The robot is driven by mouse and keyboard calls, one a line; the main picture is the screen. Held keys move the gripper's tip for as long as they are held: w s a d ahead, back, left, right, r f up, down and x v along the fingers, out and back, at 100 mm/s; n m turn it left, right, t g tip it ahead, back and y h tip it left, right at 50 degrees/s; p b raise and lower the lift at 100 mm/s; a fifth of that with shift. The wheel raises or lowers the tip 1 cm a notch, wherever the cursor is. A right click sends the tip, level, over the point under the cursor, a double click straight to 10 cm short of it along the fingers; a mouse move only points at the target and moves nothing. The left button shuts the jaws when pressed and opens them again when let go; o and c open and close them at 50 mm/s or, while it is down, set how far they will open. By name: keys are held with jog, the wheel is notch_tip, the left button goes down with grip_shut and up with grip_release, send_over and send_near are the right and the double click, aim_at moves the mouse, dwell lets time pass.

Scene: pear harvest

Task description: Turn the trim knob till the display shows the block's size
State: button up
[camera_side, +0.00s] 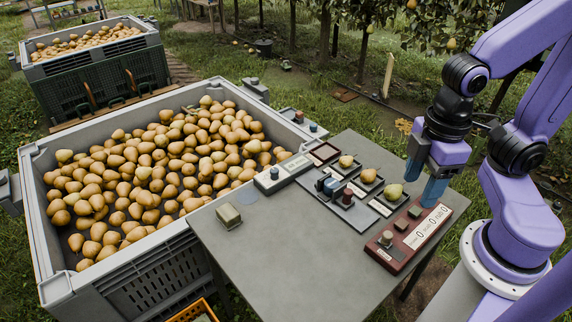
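A dark red box (410,238) lies at the right end of the grey table. It carries a round tan knob (387,238) at its near end, small buttons, and a white display strip (430,226) with several digits that look like zeros. A small beige-olive block (228,216) sits on the left part of the table. My gripper (421,192), with blue fingers apart and seemingly empty, hangs over the red box's far end, away from the tan knob.
Trays with single pears (392,192) and a dark plate with blue and red knobbed pieces (347,197) occupy the table's middle back. A large grey crate (160,245) of pears adjoins the left side. The table's front (290,260) is clear.

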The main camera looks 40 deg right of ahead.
jog(key=w+a+m, duration=0.3)
jog(key=w, duration=0.4)
jog(key=w+a+m, duration=0.3)
jog(key=w+a, duration=0.1)
jog(key=w, duration=0.2)
jog(key=m, duration=1.5)
send_over(274, 169)
notch_tip(274, 169, down, 10)
notch_tip(274, 169, down, 17)
jog(key=shift+s, duration=0.1)
jog(key=c, duration=1)
